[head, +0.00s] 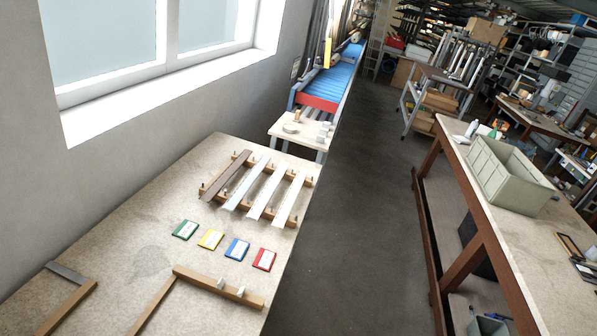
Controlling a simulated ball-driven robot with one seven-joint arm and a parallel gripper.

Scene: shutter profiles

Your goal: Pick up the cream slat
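Several slats lie side by side, apart from each other, across a wooden rack (207,196) on the workbench at left. The leftmost is a brown slat (230,179). To its right are a pale greyish-white slat (246,183), a whitish slat (266,191) and, at the right end, an off-white slat (288,199). These pale slats look much alike at this distance, and I cannot tell for certain which is the cream slat. My gripper is not in view.
In front of the rack lie green (186,230), yellow (210,239), blue (237,249) and red (264,259) cards. A wooden frame (218,287) with small white pieces is nearer. A grey floor aisle (355,220) separates this workbench from another bench with a grey-green crate (508,175).

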